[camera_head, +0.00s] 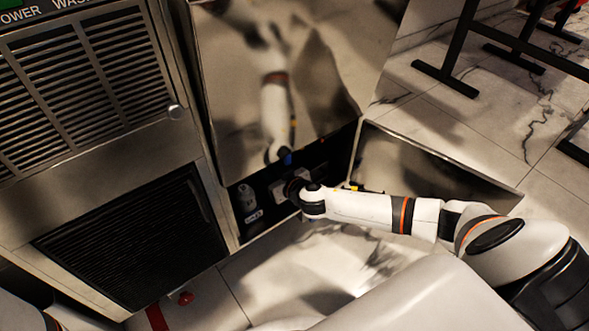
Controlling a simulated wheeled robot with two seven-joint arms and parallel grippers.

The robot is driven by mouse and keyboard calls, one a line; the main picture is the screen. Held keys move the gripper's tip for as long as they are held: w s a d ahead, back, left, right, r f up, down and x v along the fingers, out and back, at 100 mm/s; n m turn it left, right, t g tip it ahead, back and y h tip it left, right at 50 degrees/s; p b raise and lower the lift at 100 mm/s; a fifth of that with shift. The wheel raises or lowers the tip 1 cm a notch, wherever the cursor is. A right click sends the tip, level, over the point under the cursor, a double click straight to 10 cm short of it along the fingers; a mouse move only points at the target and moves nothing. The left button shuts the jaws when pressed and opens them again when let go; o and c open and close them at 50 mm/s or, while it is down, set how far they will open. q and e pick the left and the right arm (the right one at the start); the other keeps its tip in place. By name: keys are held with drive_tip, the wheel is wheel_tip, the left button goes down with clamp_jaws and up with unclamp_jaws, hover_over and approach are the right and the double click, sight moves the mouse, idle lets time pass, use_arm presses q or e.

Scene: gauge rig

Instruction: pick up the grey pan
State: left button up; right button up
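My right arm reaches from the right into a dark open compartment (318,158) low in the metal unit. Its gripper (284,190) is inside the opening, small and dark against the shadow. I cannot make out whether its fingers are apart or closed, or whether they touch anything. I cannot pick out a grey pan for certain; the dark inside and my own wrist hide much of the compartment. My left gripper is not in view; only a bit of my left arm shows at the bottom left corner.
A small grey canister (246,198) stands in the compartment, left of my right gripper. An open metal door (420,170) is beside my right forearm. A vented metal unit (110,110) stands left. Black table legs (455,55) stand upper right. Tiled floor is clear at right.

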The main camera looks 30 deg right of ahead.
clamp_jaws()
drive_tip(key=shift+r, duration=0.1)
drive_tip(key=shift+r, duration=0.15)
